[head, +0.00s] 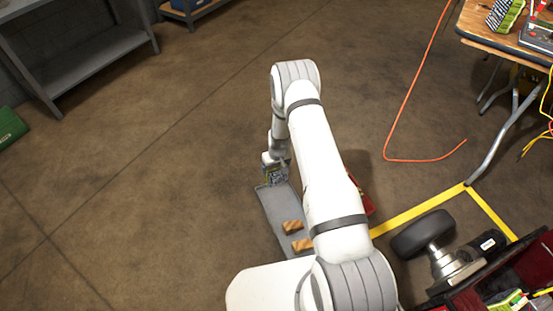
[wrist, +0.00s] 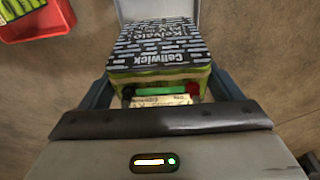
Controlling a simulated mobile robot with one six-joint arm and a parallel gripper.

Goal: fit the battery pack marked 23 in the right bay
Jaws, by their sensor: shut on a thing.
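My gripper (head: 274,174) is low over a grey plate, partly hidden by the wrist. In the wrist view its two dark fingers stand either side of a battery pack (wrist: 160,50), and it is shut on it. The pack has a dark top printed with pale dashes and lettering, green sides, and a red and a black terminal facing the camera. A pale label on its near side is too small to read, so I cannot tell its number. I cannot make out the right bay in either view.
The grey plate (head: 279,208) carries two wooden blocks (head: 293,227). A red bin (wrist: 38,30) with a green-yellow thing stands beside it. A workbench (head: 485,30) with gear is at top right. An orange cable (head: 405,100) and yellow tape (head: 410,213) lie on the floor. Open floor lies left.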

